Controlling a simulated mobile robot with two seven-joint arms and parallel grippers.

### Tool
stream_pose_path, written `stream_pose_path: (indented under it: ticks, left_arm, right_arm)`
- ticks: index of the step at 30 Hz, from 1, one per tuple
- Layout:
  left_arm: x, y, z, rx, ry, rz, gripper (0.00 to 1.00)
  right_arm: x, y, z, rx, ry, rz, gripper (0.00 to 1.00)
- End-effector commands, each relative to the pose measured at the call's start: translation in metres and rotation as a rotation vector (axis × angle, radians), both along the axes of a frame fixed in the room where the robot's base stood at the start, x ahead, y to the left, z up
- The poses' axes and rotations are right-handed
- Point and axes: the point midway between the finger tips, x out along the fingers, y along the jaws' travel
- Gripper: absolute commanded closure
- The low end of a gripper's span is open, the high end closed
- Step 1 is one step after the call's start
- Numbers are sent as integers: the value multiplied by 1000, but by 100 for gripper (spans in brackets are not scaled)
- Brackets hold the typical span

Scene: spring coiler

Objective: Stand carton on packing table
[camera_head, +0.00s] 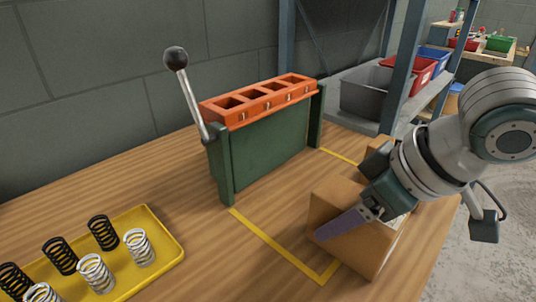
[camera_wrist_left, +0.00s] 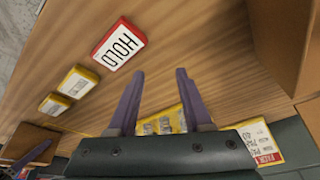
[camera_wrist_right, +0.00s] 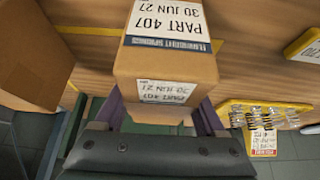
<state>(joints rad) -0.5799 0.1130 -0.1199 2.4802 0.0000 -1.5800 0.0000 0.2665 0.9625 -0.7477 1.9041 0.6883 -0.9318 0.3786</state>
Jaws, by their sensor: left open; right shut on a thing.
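A brown carton (camera_head: 340,203) is at the right front of the wooden table in the head view, over a corner of the yellow taped outline (camera_head: 272,245). My right gripper (camera_head: 345,223) is shut on it, one purple finger along its near side. The carton looks slightly tilted; I cannot tell whether its base touches the table. In the right wrist view the carton (camera_wrist_right: 168,68) sits between the fingers, with white "PART 407 30 JUN 27" labels on two faces. My left gripper (camera_wrist_left: 158,98) is open and empty in the left wrist view, outside the head view.
A green coiler with an orange slotted top (camera_head: 262,98) and black-knobbed lever stands behind the outline. A yellow tray (camera_head: 155,222) of springs lies at left. Another carton (camera_wrist_right: 30,55) shows in the right wrist view. A red-edged HOLD sign (camera_wrist_left: 118,43) lies below my left gripper.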

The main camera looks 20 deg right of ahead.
Motion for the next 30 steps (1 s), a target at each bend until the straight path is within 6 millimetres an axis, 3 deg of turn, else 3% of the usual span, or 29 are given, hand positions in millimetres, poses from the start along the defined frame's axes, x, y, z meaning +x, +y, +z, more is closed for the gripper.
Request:
stream_pose_path:
  ticks: [5, 6, 12, 23, 30]
  left_arm:
    - [0, 0, -1, 1, 0, -1, 50]
    - [0, 1, -1, 3, 1, -1, 50]
    - [0, 2, -1, 8, 0, -6, 50]
    - [0, 3, 2, 11, 0, -7, 50]
    - [0, 2, 17, 10, 1, -6, 50]
  right_arm:
    - [1, 0, -2, 1, -3, 0, 100]
    - [0, 0, -3, 0, 1, 0, 25]
    - [0, 0, -2, 0, 1, 0, 3]
    - [-1, -2, 5, -2, -1, -1, 0]
    - [-24, -12, 48, -6, 0, 1, 0]
